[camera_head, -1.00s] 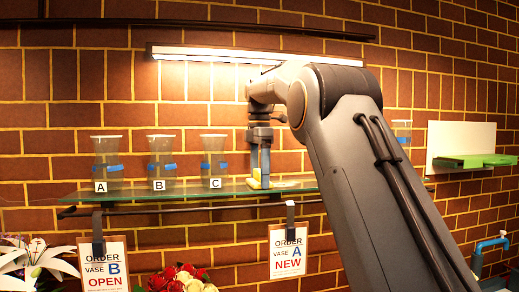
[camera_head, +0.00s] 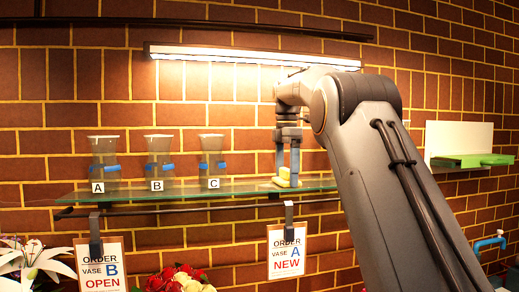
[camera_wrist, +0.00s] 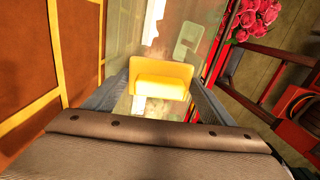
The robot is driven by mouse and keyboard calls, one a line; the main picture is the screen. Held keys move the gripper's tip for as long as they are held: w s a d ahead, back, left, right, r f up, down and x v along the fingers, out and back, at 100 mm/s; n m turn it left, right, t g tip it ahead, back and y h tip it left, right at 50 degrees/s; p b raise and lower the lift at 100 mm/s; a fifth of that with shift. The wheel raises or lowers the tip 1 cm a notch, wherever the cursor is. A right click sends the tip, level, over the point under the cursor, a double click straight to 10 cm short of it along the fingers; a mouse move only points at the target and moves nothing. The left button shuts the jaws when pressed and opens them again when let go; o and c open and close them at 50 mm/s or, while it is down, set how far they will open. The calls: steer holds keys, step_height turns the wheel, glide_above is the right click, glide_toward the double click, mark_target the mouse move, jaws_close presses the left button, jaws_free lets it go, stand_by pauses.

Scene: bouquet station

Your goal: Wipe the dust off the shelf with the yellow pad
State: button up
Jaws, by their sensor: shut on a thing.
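The yellow pad (camera_head: 284,177) is between the fingers of my gripper (camera_head: 287,170), low at the glass shelf (camera_head: 235,188), right of vase C. Whether it presses on the glass is hard to tell. In the wrist view my gripper (camera_wrist: 160,92) is shut on the pad's raised block; the pad's wider yellow plate (camera_wrist: 162,72) lies beyond it. A pale, rounded patch (camera_wrist: 188,40) shows ahead of the pad, and a white irregular strip (camera_wrist: 153,22) beside it; I cannot tell whether these are dust, reflections or things below the glass.
Glass vases A (camera_head: 104,165), B (camera_head: 158,165) and C (camera_head: 211,162) stand on the shelf's left half. Order cards (camera_head: 286,250) hang below the front edge. A lamp (camera_head: 250,55) is above. A green block (camera_head: 470,160) is at the right. My arm hides the shelf's right end.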

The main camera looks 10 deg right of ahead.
mark_target(258, 185)
steer(key=shift+d, duration=2.75)
steer(key=shift+a, duration=7.3)
steer(key=shift+w+a+r, duration=0.1)
steer(key=shift+a+r, duration=0.05)
steer(key=shift+r, duration=0.05)
step_height(258, 185, up, 8)
steer(key=shift+f, duration=0.15)
steer(key=shift+s, duration=0.2)
